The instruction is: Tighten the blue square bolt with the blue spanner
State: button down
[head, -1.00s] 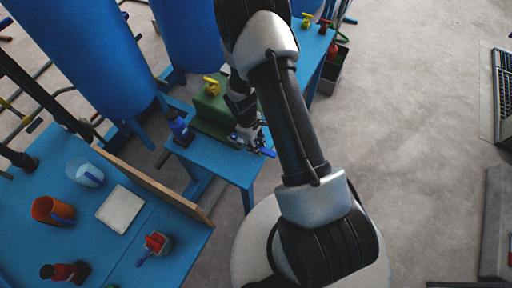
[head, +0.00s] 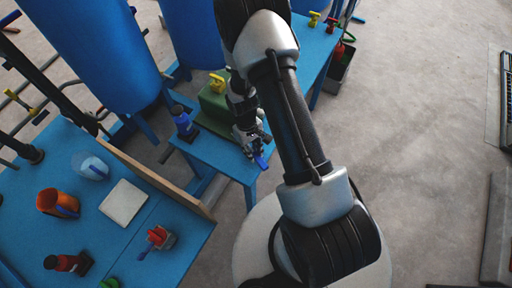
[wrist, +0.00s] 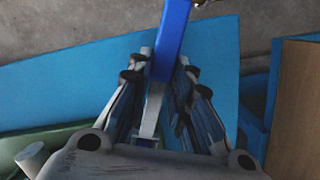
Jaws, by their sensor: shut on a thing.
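The blue spanner (wrist: 172,40) is in my gripper (wrist: 160,78). In the wrist view its blue part runs up out of the top of the picture, and a pale metal part lies between the fingers. My gripper is shut on it. In the head view the spanner (head: 262,163) shows as a small blue piece below my gripper (head: 256,152), over the near end of the small blue bench (head: 238,168). I cannot make out the blue square bolt in either view.
A green block (head: 212,112) with a yellow handle (head: 217,84) stands on the bench beside my arm. A dark blue bottle-like object (head: 183,122) is at its left. A wooden-edged blue table (head: 160,215) with several items is at lower left. Open floor lies right.

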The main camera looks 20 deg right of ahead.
jog(key=shift+a+m, duration=1.1)
jog(key=shift+m, duration=0.2)
jog(key=shift+w+a+m+y, duration=0.2)
jog(key=shift+a+m+y, duration=0.1)
jog(key=shift+a+m, duration=0.55)
jog(key=shift+w+a+m+y, duration=0.15)
jog(key=shift+a+m+y, duration=0.3)
jog(key=shift+m, duration=0.6)
jog(key=shift+w+a+m, duration=0.4)
jog(key=shift+a+m, duration=0.3)
jog(key=shift+m, duration=0.25)
jog(key=shift+w+a+m, duration=0.35)
jog(key=shift+a+m, duration=0.3)
jog(key=shift+m, duration=0.3)
jog(key=shift+w+a+m+t+y, duration=0.3)
jog(key=shift+w+a+m, duration=0.25)
jog(key=shift+m, duration=0.4)
jog(key=shift+w+a+m+t+y, duration=0.15)
jog(key=shift+w+a+m+t, duration=0.15)
jog(key=shift+w+a+m, duration=0.45)
jog(key=shift+s+d+r, duration=0.15)
jog(key=shift+d+r, duration=0.1)
jog(key=shift+d, duration=0.05)
jog(key=shift+s+r+p, duration=0.2)
jog(key=shift+r+p, duration=1.65)
jog(key=shift+r, duration=0.45)
